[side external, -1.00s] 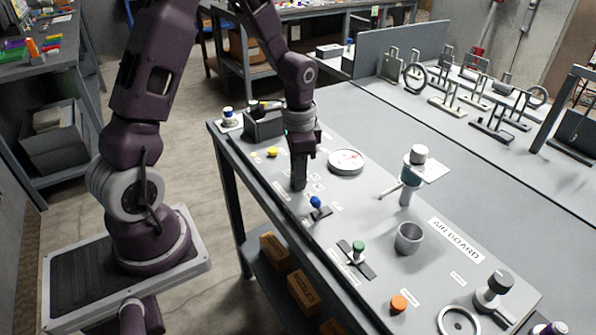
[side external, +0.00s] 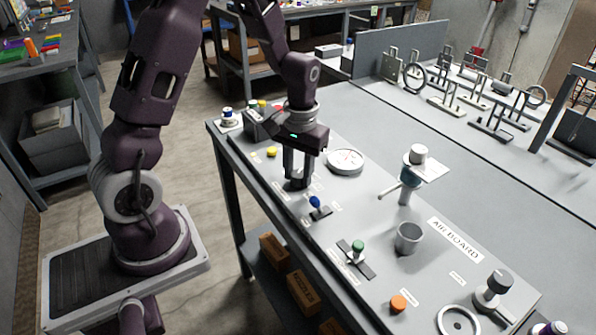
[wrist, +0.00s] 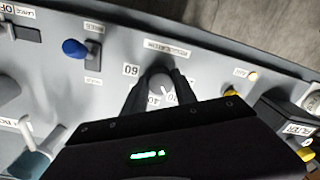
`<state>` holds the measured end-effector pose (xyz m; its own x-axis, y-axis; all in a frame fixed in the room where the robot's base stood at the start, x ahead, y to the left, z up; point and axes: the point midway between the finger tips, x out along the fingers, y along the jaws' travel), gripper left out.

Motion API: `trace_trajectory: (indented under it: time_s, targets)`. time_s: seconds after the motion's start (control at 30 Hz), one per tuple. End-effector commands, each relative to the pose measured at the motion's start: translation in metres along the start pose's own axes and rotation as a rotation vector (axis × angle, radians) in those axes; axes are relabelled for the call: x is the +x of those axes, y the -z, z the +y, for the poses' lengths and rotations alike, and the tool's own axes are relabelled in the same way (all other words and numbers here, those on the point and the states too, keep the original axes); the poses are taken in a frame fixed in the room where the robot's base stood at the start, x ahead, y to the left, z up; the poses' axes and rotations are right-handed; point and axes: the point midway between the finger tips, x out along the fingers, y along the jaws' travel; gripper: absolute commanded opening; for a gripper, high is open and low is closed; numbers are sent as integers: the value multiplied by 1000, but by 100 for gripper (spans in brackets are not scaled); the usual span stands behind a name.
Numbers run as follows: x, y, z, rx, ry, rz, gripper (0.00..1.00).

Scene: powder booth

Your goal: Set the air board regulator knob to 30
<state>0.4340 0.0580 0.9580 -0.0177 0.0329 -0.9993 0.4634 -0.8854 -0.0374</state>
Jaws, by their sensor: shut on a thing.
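The regulator knob (wrist: 161,84) is a dark round knob with a pale pointer mark on its top. It sits on the grey air board (wrist: 108,62) below a REGULATOR label (wrist: 167,48). My gripper (wrist: 160,88) points down with one finger on each side of the knob, shut on it. Number labels 60 (wrist: 131,70) and 40 (wrist: 153,101) show around the knob; other marks are partly hidden by the fingers. I cannot read the exact setting. In the side view my gripper (side external: 298,181) is low at the board and mostly hides the knob.
A round gauge (side external: 346,161) lies just right of my gripper. A yellow button (side external: 271,152) and dark filter box (side external: 262,124) lie behind.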

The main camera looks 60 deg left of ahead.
Motion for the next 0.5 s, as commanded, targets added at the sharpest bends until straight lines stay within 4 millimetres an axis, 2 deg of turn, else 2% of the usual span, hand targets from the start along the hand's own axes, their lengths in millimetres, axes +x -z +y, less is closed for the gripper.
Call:
trace_trajectory:
  time_s: [0.5]
  targets:
    - [-1,1,0,-107,-1,0,0]
